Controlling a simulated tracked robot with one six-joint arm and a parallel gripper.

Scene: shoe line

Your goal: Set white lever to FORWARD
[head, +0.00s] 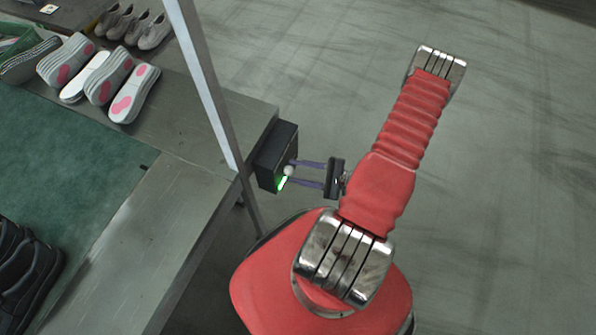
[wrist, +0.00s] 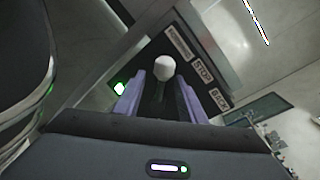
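The white lever's round knob (head: 289,170) stands out from a dark control box (head: 275,146) fixed at the conveyor's edge. In the wrist view the knob (wrist: 164,68) is near the picture's middle, beside a row of labels: a blurred one (wrist: 180,42) that seems to read FORWARD, then STOP (wrist: 201,69) and BACK (wrist: 219,98). I cannot tell for certain which label the lever is set at. My gripper (wrist: 160,84) is open, with its purple fingers on either side of the lever and gaps visible. The lever's lower part is dark and hard to see.
A green light (head: 282,183) glows on the box. A metal post (head: 212,95) rises close beside it. The conveyor (head: 175,215), with a green belt (head: 65,150) and several shoes, lies at left. The floor at right is clear.

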